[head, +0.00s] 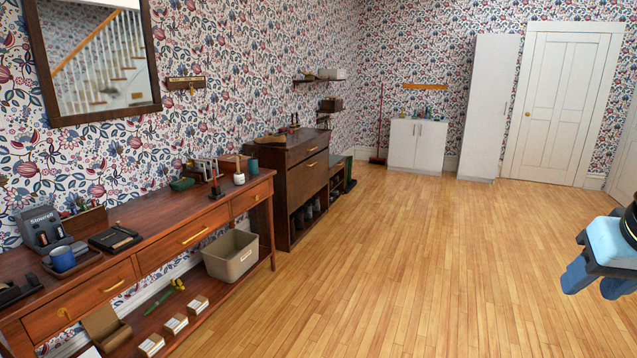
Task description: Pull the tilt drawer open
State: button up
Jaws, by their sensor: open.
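A dark brown cabinet (285,165) stands against the left wall, beyond the long console table. Its front has a narrow upper drawer with a brass handle (312,150) and a larger panel below, which looks like the tilt drawer (308,184). The panel looks flush with the cabinet front, so the drawer appears shut. My gripper (597,282) is at the right edge of the head view, with blue fingers spread apart and nothing between them. It is far from the cabinet, across open floor. Part of my gripper is cut off by the frame edge.
The console table (150,237) runs along the near left, with a beige bin (231,256) on its lower shelf. Shoes sit in the cabinet's open bottom. A low shelf unit (341,177) stands just beyond the cabinet. The wooden floor (420,260) between is clear.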

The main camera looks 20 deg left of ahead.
aim_at(307, 178)
jog(key=u, duration=0.4)
jog(key=i, duration=1.65)
jog(key=u, duration=0.7)
jog(key=i, duration=2.8)
jog(key=z, duration=0.5)
jog(key=i, duration=1.2)
jog(key=z, duration=0.45)
jog(key=i, duration=0.75)
jog(key=z, duration=0.3)
